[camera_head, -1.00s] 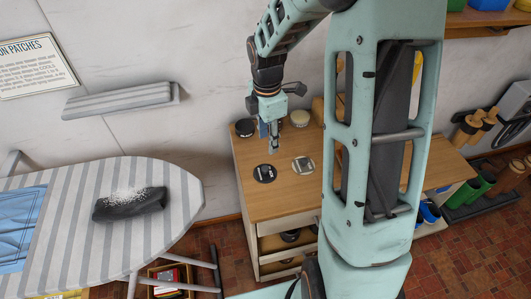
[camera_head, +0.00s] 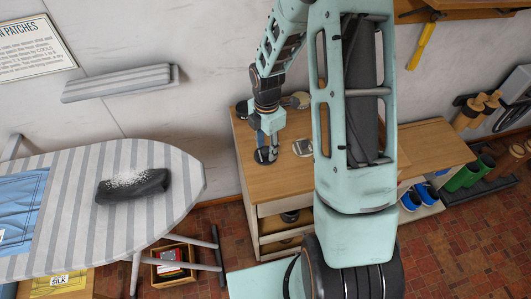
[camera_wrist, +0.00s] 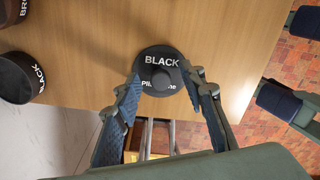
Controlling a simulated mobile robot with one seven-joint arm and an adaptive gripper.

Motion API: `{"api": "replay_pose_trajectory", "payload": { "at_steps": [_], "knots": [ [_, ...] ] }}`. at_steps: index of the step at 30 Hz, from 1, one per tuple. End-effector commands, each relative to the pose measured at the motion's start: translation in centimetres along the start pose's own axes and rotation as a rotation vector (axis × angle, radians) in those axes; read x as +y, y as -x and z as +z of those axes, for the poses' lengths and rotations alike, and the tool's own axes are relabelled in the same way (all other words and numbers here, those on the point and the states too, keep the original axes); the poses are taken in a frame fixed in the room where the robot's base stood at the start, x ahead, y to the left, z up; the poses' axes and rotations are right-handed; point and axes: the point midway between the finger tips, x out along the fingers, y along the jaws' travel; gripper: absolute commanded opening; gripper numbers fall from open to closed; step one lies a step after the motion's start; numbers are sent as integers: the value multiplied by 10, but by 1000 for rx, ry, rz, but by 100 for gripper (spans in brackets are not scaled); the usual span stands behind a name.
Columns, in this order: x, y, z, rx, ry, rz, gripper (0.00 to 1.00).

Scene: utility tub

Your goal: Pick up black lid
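The black lid (camera_wrist: 162,59) lies flat on the wooden cabinet top, with white lettering reading "BLACK" and a round raised knob near its middle. My gripper (camera_wrist: 163,82) is open in the wrist view, with one finger on each side of the lid's near part. Nothing is held between the fingers, and I cannot tell whether they touch the lid. In the head view my gripper (camera_head: 269,151) points down over the lid (camera_head: 261,156), hiding part of it.
A dark jar marked "BLACK" (camera_wrist: 18,78) stands left in the wrist view, with another dark container (camera_wrist: 12,10) beyond it. An ironing board (camera_head: 75,220) stands left.

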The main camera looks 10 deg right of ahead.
Motion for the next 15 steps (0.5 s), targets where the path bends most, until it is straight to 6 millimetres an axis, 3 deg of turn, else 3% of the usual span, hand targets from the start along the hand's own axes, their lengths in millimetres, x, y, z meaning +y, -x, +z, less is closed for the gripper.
{"api": "replay_pose_trajectory", "payload": {
  "at_steps": [10, 15],
  "knots": [
    [0, -10, 0, -1, 0, 1, 38],
    [0, -9, 0, -1, 0, 1, 20]
  ]
}}
